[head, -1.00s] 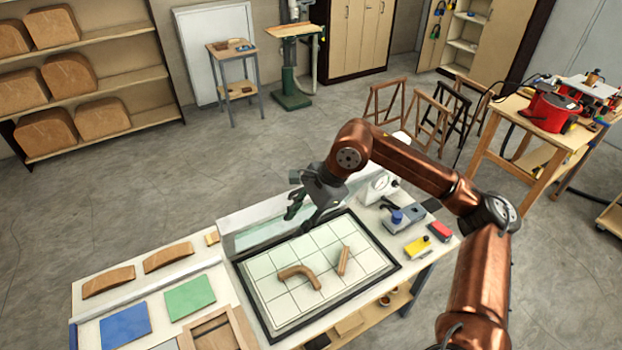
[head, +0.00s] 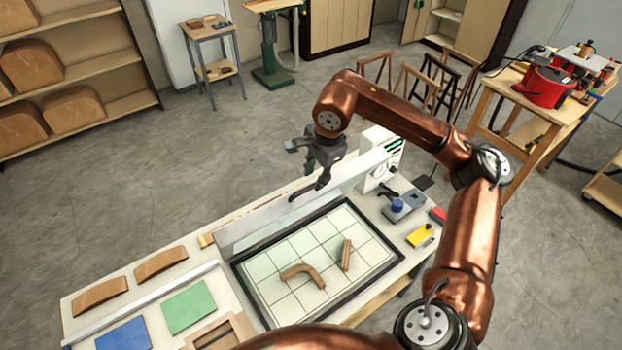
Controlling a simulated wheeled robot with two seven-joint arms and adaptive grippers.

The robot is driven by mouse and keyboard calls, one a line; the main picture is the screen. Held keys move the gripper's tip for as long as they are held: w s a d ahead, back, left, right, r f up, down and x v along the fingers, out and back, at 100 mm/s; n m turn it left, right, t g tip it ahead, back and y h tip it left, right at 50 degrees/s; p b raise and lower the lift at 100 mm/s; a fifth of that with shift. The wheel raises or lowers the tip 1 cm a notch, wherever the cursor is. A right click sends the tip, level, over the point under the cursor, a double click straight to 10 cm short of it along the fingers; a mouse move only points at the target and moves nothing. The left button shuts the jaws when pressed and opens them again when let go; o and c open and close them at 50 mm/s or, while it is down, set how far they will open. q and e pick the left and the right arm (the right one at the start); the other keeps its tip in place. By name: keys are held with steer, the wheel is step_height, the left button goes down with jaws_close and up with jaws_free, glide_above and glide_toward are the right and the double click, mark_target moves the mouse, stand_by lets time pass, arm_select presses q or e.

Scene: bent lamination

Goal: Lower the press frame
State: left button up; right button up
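The press frame (head: 255,226) is a long pale frame with a clear panel. It stands raised along the back edge of the press bed, steeply tilted. The bed is a white gridded pad with a dark border (head: 390,268). My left gripper is out of view.
A white unit with a green display (head: 386,158) stands at the frame's right end. A blue-topped tool (head: 397,206) and a yellow box (head: 419,236) sit right of the bed. Blue (head: 124,334) and green (head: 189,307) sheets and curved wood pieces (head: 161,262) lie left.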

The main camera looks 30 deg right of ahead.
mark_target(312, 185)
steer(key=x, duration=0.3)
steer(key=shift+w+d+f+p, duration=0.1)
steer(key=shift+w+f+p, duration=0.1)
steer(key=shift+p, duration=0.15)
steer(key=shift+f, duration=0.25)
jaws_close()
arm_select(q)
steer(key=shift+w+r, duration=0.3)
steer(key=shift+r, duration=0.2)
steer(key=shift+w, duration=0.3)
